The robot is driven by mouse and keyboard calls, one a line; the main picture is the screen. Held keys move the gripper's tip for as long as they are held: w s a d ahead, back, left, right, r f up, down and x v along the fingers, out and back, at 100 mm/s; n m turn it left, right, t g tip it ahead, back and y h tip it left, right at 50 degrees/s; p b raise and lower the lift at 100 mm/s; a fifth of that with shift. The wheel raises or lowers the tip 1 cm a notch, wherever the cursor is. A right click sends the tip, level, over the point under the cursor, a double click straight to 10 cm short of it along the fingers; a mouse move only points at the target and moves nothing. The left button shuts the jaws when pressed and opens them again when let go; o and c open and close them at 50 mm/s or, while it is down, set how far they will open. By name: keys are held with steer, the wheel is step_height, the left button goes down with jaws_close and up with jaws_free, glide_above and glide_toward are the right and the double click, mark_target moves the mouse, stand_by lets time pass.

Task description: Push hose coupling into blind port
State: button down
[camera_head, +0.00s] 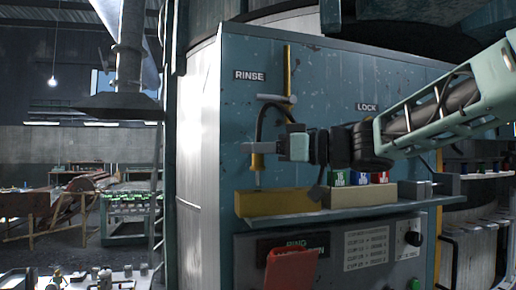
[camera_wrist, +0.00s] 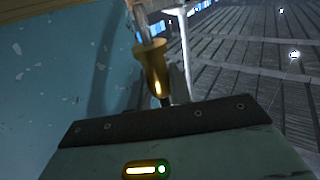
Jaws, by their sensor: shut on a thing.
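My gripper (camera_head: 262,150) is shut on the hose coupling, in front of the blue-green panel below the RINSE label. The brass-coloured coupling (camera_head: 257,163) points down, with a thin pale tip below it. A black hose (camera_head: 262,118) arcs from the coupling up toward a grey fitting on a yellow upright rod. In the wrist view the coupling (camera_wrist: 153,68) shows beyond the gripper's edge, and the gripper body hides part of the hose. I cannot make out the blind port.
A yellow tray (camera_head: 280,203) sits on the shelf below the gripper. Right of it a beige box (camera_head: 362,196) holds green, blue and red items. A control box (camera_head: 340,250) is under the shelf.

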mark_target(259, 166)
steer(key=shift+f+b, duration=1.05)
steer(key=shift+f, duration=0.9)
steer(key=c, duration=1.2)
jaws_free()
steer(key=shift+d, duration=0.1)
steer(key=b+v, duration=0.5)
steer(key=v, duration=1.2)
steer(key=shift+b, duration=0.4)
steer(key=shift+s+d, duration=0.1)
steer(key=shift+d, duration=0.05)
